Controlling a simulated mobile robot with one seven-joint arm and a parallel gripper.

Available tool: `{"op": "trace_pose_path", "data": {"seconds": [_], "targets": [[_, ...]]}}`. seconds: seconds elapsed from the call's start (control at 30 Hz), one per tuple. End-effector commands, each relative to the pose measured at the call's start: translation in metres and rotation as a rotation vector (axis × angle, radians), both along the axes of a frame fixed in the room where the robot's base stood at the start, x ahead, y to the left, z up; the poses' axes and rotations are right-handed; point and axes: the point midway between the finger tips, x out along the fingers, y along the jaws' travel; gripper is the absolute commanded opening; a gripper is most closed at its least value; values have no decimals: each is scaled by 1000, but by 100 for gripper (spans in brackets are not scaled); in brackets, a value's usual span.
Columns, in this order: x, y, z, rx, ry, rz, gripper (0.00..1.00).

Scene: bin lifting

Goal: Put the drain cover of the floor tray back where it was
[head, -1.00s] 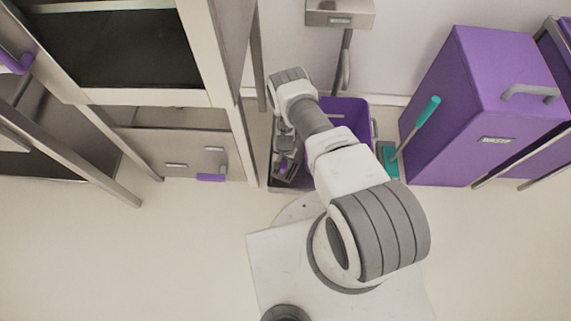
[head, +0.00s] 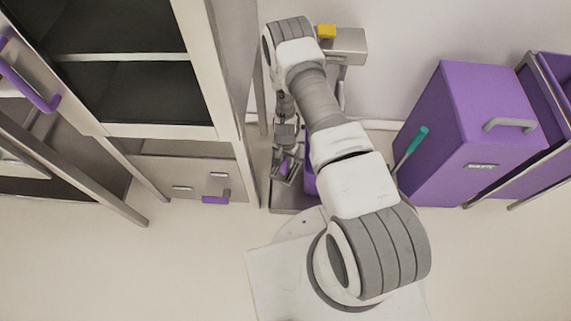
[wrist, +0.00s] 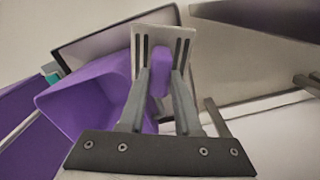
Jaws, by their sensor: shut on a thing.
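In the wrist view my gripper (wrist: 160,82) is shut on the purple handle of a pale slotted plate, the drain cover (wrist: 162,36). The floor tray (head: 290,208) stands on the floor below my arm in the head view. What looks like its dark rim and pale inside shows behind the cover in the wrist view (wrist: 112,34). In the head view my gripper (head: 284,176) is over the tray, and the cover is hard to make out there. I cannot tell whether the cover touches the tray. The drain opening is hidden.
A purple bin (wrist: 85,105) is close beside my gripper, mostly hidden by my arm in the head view. A steel cabinet (head: 185,170) stands left of the tray. A large purple box (head: 465,135) and a teal-handled tool (head: 412,145) stand right. Floor in front is clear.

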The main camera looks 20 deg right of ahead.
Motion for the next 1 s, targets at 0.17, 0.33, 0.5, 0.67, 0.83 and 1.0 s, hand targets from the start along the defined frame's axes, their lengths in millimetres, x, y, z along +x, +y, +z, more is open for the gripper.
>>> {"op": "trace_pose_path", "data": {"seconds": [0.17, 0.33, 0.5, 0.67, 0.83, 1.0], "targets": [[0, 0, 10, -1, -1, 1, 0], [0, 0, 11, -1, -1, 1, 0], [7, 2, 23, -1, -3, 19, 0], [28, 7, 65, -1, -9, 81, 0], [49, 12, 127, -1, -9, 176, 0], [60, 15, 191, -1, -7, 275, 0]]}}
